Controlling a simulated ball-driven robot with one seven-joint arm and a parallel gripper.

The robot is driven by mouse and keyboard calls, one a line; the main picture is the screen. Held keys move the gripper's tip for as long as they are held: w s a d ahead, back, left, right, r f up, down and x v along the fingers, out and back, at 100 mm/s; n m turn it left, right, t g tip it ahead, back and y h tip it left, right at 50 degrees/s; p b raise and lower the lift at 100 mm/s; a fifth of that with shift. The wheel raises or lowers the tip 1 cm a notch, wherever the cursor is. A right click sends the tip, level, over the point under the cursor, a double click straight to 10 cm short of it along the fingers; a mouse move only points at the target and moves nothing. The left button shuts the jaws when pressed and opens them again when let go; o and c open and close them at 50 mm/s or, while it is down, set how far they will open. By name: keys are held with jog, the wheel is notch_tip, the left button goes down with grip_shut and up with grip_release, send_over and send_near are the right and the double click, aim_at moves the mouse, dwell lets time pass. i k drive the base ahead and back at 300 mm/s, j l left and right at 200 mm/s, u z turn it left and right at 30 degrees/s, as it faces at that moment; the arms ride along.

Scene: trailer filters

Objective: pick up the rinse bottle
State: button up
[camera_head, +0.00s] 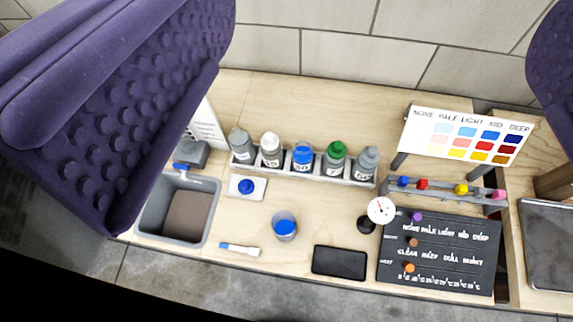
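A rack (287,177) on the wooden bench holds several upright bottles in a row. From left to right they are a grey-capped bottle (240,146), a white-capped bottle (271,150), a blue bottle (302,157), a green-capped bottle (335,159) and a second grey-capped bottle (367,163). Their labels are too small to read, so I cannot tell which is the rinse bottle. My gripper (385,95) is open, with purple studded fingers wide apart at the left and right. Nothing is held between them. The bottles stand beyond the fingers, untouched.
A grey sink (150,212) is at left. In front of the rack are a blue-topped cup (285,226), a pen (240,249) and a black slab (339,263). At right stand a colour chart (463,136), a peg rack (440,190) and a black slider board (440,255). A block wall is behind.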

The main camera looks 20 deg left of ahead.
aim_at(240, 141)
jog(key=k+j, duration=0.2)
jog(key=k, duration=0.25)
jog(key=k+j, duration=0.15)
jog(key=k, duration=0.35)
